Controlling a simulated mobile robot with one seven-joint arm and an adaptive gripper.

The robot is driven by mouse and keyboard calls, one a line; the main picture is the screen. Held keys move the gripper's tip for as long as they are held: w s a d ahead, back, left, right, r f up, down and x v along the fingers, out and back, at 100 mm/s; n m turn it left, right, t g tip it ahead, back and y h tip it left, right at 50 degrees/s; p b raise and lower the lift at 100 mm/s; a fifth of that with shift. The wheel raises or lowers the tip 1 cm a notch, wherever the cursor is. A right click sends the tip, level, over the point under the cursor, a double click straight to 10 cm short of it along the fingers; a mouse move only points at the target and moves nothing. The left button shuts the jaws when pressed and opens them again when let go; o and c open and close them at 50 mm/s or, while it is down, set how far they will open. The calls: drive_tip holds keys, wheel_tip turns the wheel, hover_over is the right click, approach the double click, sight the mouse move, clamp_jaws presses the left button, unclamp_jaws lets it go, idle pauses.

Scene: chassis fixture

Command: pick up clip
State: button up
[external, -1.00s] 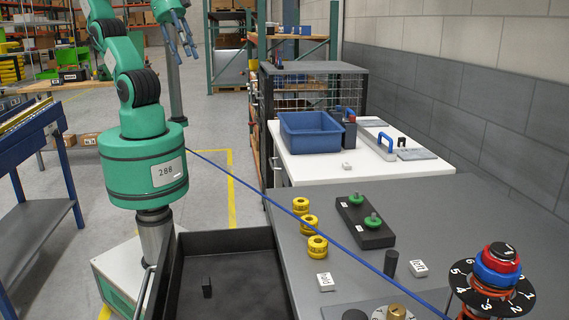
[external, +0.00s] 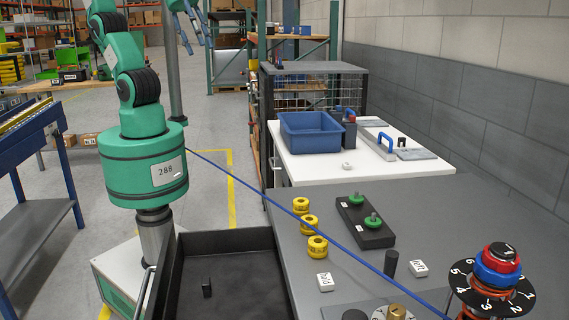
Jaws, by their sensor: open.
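My gripper (external: 196,28) is raised at the top of the external view, above the floor and away from the tables. Its blue-grey fingers are spread, and its upper part is cut off by the frame edge. I see nothing between the fingers. No part is plainly labelled as the clip. A small dark arched piece (external: 402,142) sits on the white table (external: 330,170) near a grey plate. A small black block (external: 207,291) lies in the dark tray (external: 232,241). I cannot tell which of these is the clip.
A blue bin (external: 311,133) and a blue-handled piece (external: 384,142) are on the white table. Yellow rings (external: 317,247), a black block with green knobs (external: 366,221) and a dial (external: 495,285) occupy the grey table. A blue cable (external: 345,253) crosses it diagonally.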

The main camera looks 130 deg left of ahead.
drive_tip(key=w+a+r+m+g+p, duration=0.1)
drive_tip(key=w+a+r, duration=0.2)
drive_tip(key=w+a, duration=0.5)
drive_tip(key=w+a+r+m, duration=0.1)
drive_tip(key=w+a+r, duration=0.2)
drive_tip(key=w, duration=0.8)
drive_tip(key=w+a+f+m+g, duration=0.1)
drive_tip(key=w+a+f, duration=0.1)
drive_tip(key=w+a, duration=0.6)
drive_tip(key=w+a+f+m, duration=0.1)
drive_tip(key=w+a+f, duration=0.2)
drive_tip(key=w+a, duration=0.45)
drive_tip(key=w+a+f+m+g+p, duration=0.1)
drive_tip(key=w+a+f, duration=0.35)
drive_tip(key=a, duration=0.45)
drive_tip(key=w+a+f+m+p, duration=0.1)
drive_tip(key=w+a+f, duration=0.2)
drive_tip(key=a+f, duration=1.1)
drive_tip(key=a, duration=0.4)
drive_tip(key=a+f+m, duration=0.1)
drive_tip(key=a+f, duration=0.6)
drive_tip(key=a, duration=0.2)
drive_tip(key=shift+w+a+f+m, duration=0.2)
drive_tip(key=shift+w+a+m, duration=0.1)
drive_tip(key=shift+a, duration=0.1)
drive_tip(key=shift+f, duration=0.15)
drive_tip(key=shift+b+x, duration=0.4)
drive_tip(key=shift+x, duration=3.75)
